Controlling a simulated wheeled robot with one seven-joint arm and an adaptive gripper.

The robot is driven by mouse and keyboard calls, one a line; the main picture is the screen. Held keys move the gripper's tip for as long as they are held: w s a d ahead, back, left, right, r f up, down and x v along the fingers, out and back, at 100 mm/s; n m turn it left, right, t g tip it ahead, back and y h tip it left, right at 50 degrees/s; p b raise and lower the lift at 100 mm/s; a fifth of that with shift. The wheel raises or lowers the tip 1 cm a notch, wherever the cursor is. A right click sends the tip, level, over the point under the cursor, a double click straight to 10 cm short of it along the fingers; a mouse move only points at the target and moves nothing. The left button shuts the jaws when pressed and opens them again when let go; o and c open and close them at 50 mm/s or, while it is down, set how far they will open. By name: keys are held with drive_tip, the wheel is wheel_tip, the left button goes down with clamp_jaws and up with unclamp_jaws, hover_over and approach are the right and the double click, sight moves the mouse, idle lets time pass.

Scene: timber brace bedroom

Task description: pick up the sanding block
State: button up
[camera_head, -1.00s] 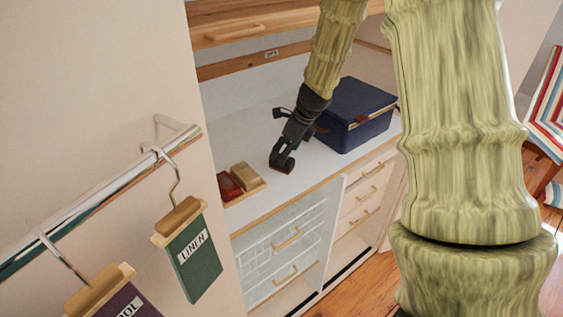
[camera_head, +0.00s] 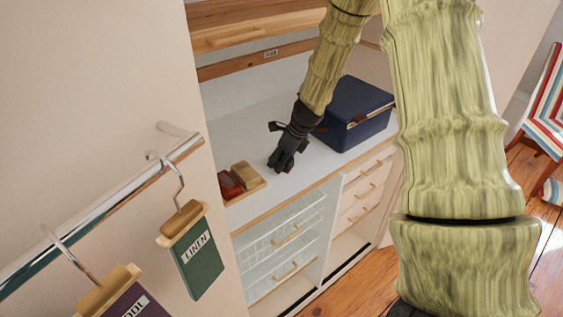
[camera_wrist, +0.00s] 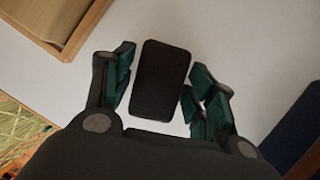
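A black, rounded rectangular block (camera_wrist: 161,80), which I take to be the sanding block, lies between my fingers in the wrist view. My gripper (camera_wrist: 160,90) is open around it, with one finger on each side. A thin strip of white counter shows at the left finger; the right finger is very close to the block, and contact is unclear. In the head view my gripper (camera_head: 279,164) is low over the white counter (camera_head: 300,181), and the block cannot be told apart from the dark fingers.
A wooden tray (camera_head: 246,191) with a red piece (camera_head: 230,184) and a tan block (camera_head: 246,173) is left of my gripper. A dark blue box (camera_head: 356,112) stands to the right. Hangers with a LINEN tag (camera_head: 198,262) hang from a rail at front left. Drawers are below the counter.

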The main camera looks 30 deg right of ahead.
sight(281, 157)
drive_tip(key=c, duration=0.8)
drive_tip(key=shift+r, duration=0.1)
drive_tip(key=shift+r+b, duration=0.3)
drive_tip(key=shift+r, duration=0.1)
wheel_tip(281, 157, up, 2)
drive_tip(key=shift+s+a+r+b, duration=0.1)
drive_tip(key=shift+r+b, duration=0.15)
drive_tip(key=shift+b, duration=0.4)
drive_tip(key=s+a+r+b, duration=0.1)
drive_tip(key=s+a+b, duration=0.4)
drive_tip(key=s, duration=0.8)
drive_tip(key=a, duration=0.3)
drive_tip(key=shift+s+r, duration=0.25)
drive_tip(key=shift+r, duration=0.05)
drive_tip(key=o, duration=0.7)
drive_tip(key=c, duration=0.4)
